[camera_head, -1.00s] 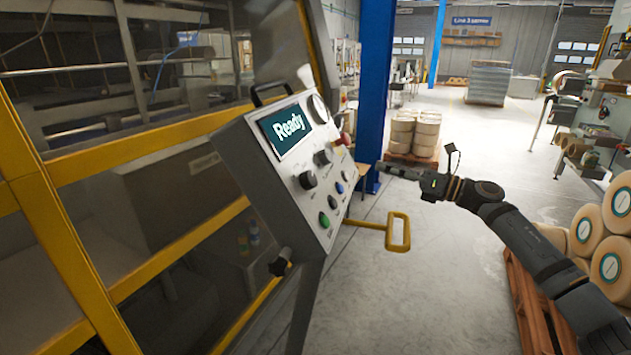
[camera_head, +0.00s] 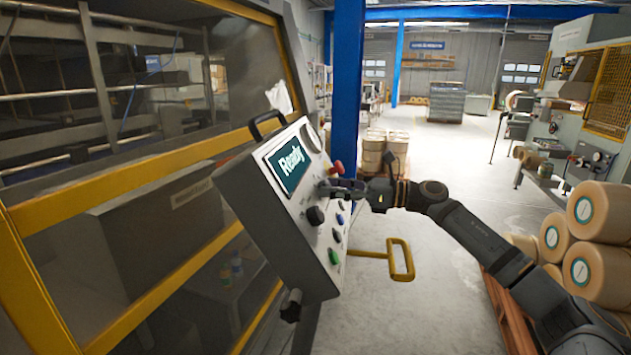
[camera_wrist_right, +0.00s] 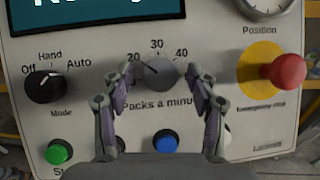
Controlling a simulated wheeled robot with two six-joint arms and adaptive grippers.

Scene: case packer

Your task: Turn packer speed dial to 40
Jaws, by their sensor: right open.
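The packer speed dial (camera_wrist_right: 158,73) is a grey knob on the control panel (camera_head: 262,232), marked 20, 30 and 40 above and "Packs a minute" below. In the head view my right gripper (camera_head: 332,188) is at the panel face and largely hides the dial. My left gripper is not in view.
A red emergency stop (camera_wrist_right: 287,72) sticks out right of the dial. A black mode knob (camera_wrist_right: 45,86) is to the left. Green (camera_wrist_right: 57,153) and blue (camera_wrist_right: 166,141) buttons lie below. A yellow handle (camera_head: 402,262) juts out beside the panel. The screen (camera_head: 288,163) reads "Ready".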

